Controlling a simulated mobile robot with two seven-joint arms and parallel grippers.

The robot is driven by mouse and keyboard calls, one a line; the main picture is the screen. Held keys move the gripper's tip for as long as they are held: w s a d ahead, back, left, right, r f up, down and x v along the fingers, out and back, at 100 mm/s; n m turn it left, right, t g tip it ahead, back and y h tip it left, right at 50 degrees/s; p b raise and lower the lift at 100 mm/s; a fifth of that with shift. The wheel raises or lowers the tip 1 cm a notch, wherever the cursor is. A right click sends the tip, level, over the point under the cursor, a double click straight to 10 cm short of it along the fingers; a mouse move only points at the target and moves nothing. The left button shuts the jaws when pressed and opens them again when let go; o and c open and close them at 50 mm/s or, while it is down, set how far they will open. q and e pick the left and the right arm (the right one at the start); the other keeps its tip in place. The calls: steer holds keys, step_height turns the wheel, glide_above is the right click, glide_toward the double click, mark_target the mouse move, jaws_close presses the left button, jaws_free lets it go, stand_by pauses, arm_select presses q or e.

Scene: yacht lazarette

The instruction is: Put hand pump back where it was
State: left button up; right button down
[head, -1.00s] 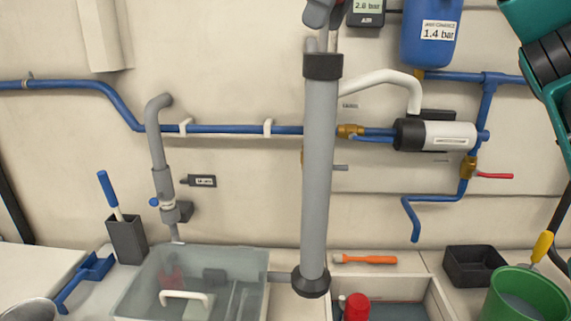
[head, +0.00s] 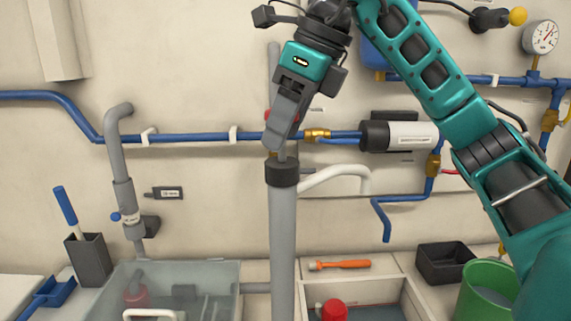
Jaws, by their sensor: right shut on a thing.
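The hand pump is a long grey tube (head: 284,235) with a black collar at its top and a white curved spout (head: 335,178) to the right. It hangs upright in front of the bench, and its lower end runs out of the bottom of the head view. My right gripper (head: 283,140) comes down from above and is shut on the top of the pump, just above the collar. The gripper hides most of the pump's handle. My left gripper is not in view.
A clear bin (head: 180,275) stands left of the tube, and an open tray with a red-capped item (head: 334,310) stands right. Blue pipes (head: 190,137) cross the wall behind.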

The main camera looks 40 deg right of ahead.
mark_target(283, 162)
step_height(283, 162, down, 4)
steer(key=shift+f+b, duration=0.1)
steer(key=shift+b, duration=0.25)
steer(key=shift+f, duration=0.2)
steer(key=shift+f, duration=0.15)
steer(key=shift+c, duration=2.1)
jaws_free()
